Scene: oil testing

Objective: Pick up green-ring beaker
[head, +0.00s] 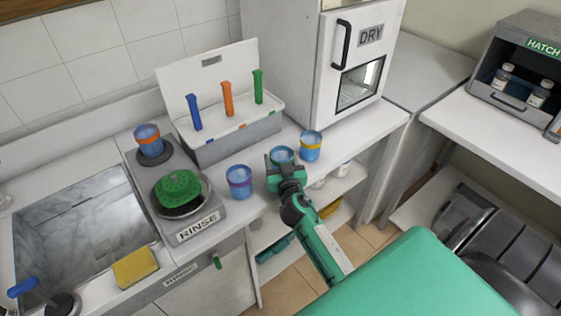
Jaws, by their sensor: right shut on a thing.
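The green-ring beaker (282,154) is a small blue cup at the counter's front edge, in front of the white box. My right gripper (281,165) is shut on it from the front. The gripper and wrist hide its lower part, so I cannot tell whether it touches the counter. My left gripper is not in view.
A purple-ring beaker (239,182) stands left of my right gripper, and a yellow-ring beaker (311,147) stands close on its right. The dry cabinet (332,80) stands behind. A sink is at left.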

